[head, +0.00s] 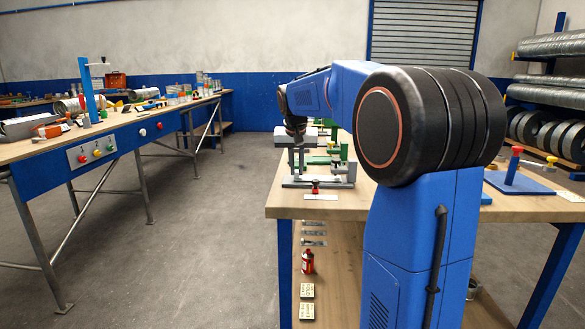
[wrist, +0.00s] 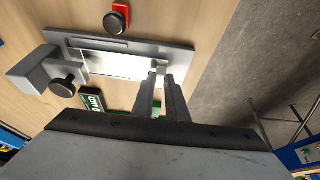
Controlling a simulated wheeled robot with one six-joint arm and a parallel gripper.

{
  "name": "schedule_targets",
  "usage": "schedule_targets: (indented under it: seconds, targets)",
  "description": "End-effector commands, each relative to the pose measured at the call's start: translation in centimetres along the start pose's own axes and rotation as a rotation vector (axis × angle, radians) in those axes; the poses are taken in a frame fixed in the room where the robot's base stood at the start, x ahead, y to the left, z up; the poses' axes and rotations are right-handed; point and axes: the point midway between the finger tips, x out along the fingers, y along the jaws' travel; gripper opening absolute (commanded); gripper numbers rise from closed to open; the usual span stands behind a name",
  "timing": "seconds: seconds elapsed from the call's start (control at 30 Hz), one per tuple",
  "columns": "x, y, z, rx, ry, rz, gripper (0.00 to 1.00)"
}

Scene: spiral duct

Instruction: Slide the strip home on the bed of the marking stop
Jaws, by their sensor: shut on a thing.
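The marking stop's grey bed (wrist: 178,50) lies on the wooden bench, with a raised block and a black knob (wrist: 62,88) at its left end in the wrist view. The bed also shows in the head view (head: 328,184). The shiny metal strip (wrist: 108,65) lies along the bed, its left end close to the block; I cannot tell whether they touch. My gripper (wrist: 160,72) is shut on the strip's right end. In the head view my gripper (head: 297,174) points down over the bed's left end, and the strip there is hard to make out.
A red piece with a black knob (wrist: 117,16) stands beside the bed. A green label plate (wrist: 92,103) lies on the other side. In the head view green fixtures (head: 335,150) stand behind, and a pale plate (head: 320,197) lies in front. Open floor is at left.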

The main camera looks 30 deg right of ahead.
Motion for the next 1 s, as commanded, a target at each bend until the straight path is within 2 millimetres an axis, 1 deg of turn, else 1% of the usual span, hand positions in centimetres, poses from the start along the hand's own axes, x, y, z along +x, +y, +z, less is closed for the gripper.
schedule_targets:
  seconds: [1.0]
  targets:
    - [0.17,0.77,0.09,-0.001,0.0,0.0,0.0]
